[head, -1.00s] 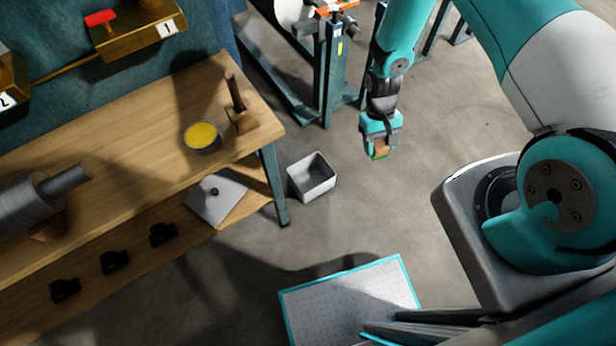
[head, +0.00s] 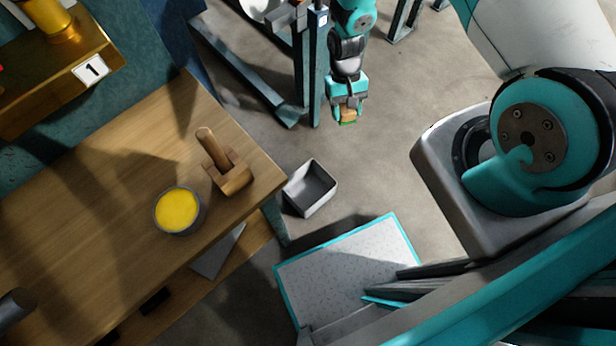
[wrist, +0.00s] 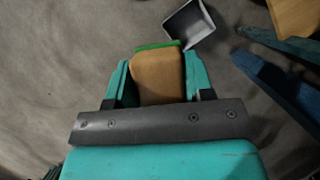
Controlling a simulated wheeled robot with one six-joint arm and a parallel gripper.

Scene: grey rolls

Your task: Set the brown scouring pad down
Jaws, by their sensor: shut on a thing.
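The brown scouring pad (head: 348,115) has a green edge and hangs between the fingers of my gripper (head: 347,112), above the grey floor. In the wrist view the pad (wrist: 158,78) fills the space between the two teal fingers of my gripper (wrist: 157,82), its green edge at the far end. My gripper is shut on it. Nothing is seen touching the pad from below.
A grey open bin (head: 310,188) stands on the floor by the wooden workbench (head: 110,170). The bench carries a yellow-filled round tin (head: 178,210) and a wooden block with a handle (head: 228,168). A teal-edged speckled board (head: 350,265) lies nearer my base. Blue steel posts (head: 306,70) stand left of my gripper.

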